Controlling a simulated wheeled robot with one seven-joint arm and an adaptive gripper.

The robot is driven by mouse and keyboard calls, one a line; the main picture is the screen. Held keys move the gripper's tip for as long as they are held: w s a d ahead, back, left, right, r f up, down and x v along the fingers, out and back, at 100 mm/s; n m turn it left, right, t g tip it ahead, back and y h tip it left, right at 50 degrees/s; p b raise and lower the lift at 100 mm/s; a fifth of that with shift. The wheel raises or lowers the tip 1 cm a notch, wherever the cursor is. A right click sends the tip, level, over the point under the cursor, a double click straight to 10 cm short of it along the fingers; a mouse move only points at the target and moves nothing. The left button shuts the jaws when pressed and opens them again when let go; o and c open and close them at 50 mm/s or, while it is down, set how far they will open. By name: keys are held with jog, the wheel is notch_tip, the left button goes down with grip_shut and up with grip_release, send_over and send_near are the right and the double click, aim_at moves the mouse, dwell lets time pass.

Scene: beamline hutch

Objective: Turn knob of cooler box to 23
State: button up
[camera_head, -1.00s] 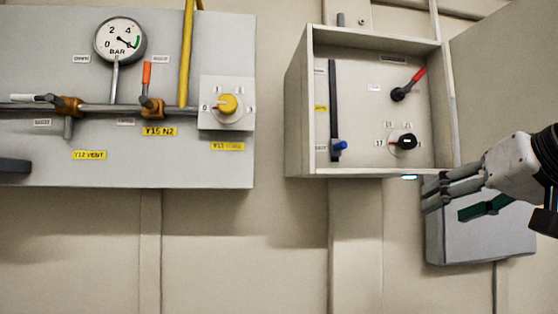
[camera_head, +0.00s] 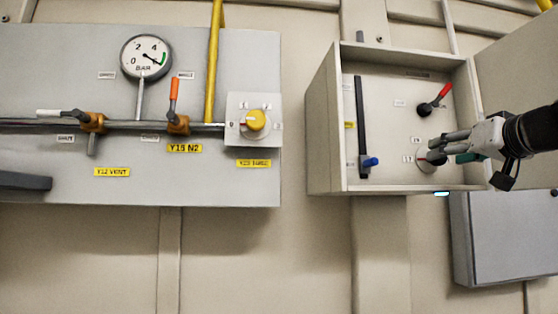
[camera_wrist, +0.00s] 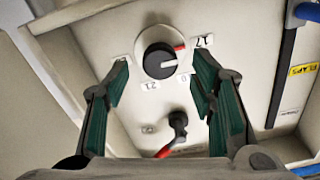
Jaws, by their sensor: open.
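The cooler box (camera_head: 327,130) is an open pale box on the wall, right of centre in the head view. Its black knob (camera_wrist: 158,61) sits on a round pale dial in the wrist view, with a white line on it and a red mark at the side near the "17" label. My gripper (camera_head: 434,150) is open in front of the dial and hides most of the knob in the head view. In the wrist view its green-padded fingers (camera_wrist: 160,70) flank the knob, apparently without touching it.
A red-handled lever (camera_head: 434,103) is above the knob, and a blue-handled one (camera_head: 367,162) is at the left inside the box. A panel with a yellow knob (camera_head: 255,120) and gauge (camera_head: 146,57) is farther left.

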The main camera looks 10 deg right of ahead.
jog(key=shift+w+p, duration=0.4)
jog(key=shift+w, duration=1.75)
jog(key=c, duration=1.2)
